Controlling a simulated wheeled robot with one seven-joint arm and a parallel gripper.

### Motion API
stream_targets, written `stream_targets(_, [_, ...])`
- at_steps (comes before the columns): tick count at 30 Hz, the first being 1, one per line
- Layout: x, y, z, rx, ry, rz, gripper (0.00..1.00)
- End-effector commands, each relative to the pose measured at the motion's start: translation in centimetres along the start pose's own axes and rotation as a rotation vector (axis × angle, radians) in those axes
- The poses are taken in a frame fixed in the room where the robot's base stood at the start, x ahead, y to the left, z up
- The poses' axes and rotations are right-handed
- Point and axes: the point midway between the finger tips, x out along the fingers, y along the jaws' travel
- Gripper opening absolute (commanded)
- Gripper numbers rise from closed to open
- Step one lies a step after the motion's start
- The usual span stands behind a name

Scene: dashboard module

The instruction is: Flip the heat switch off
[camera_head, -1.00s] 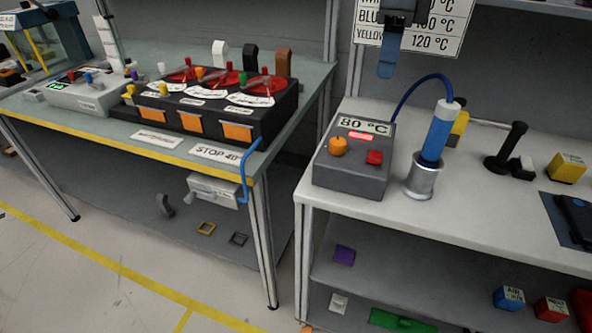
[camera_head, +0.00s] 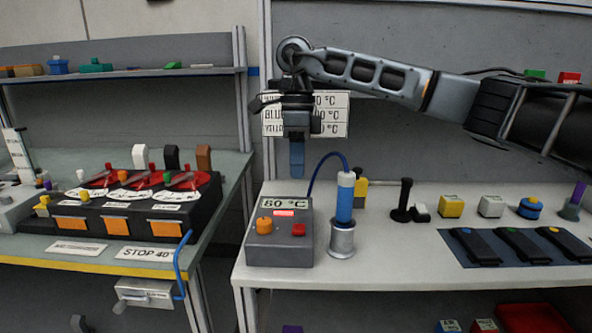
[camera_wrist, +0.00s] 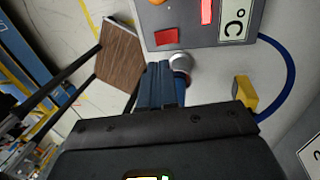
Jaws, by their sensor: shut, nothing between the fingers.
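The heat box (camera_head: 262,252) is a grey unit on the right bench, with a °C label whose first digit is hard to read, a lit red strip (camera_head: 284,213) and an orange knob (camera_head: 264,225). A red switch (camera_head: 299,230) sits right of the knob. It also shows in the wrist view (camera_wrist: 166,37), just beyond the fingertips. My gripper (camera_head: 297,174) is shut and empty, pointing down above the box's back, apart from it. In the wrist view its blue fingers (camera_wrist: 160,68) partly hide the metal holder. I cannot tell the switch's position.
A blue iron (camera_head: 345,198) stands in a metal holder (camera_head: 341,240) just right of the box, its blue cable arching behind. A yellow block (camera_head: 360,192) is behind it. A black stand (camera_head: 402,200) is farther right. A black panel with red dials (camera_head: 120,215) fills the left bench.

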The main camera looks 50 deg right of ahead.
Motion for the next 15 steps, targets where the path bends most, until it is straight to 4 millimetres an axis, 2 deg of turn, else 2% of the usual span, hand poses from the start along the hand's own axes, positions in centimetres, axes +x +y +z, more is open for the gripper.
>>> stream_targets(9, [6.3, 0.1, 0.0, 0.000, 0.000, 0.003, 0.00])
stream_targets(15, [9.5, 0.1, 0.0, -0.001, 0.001, 0.002, 0.00])
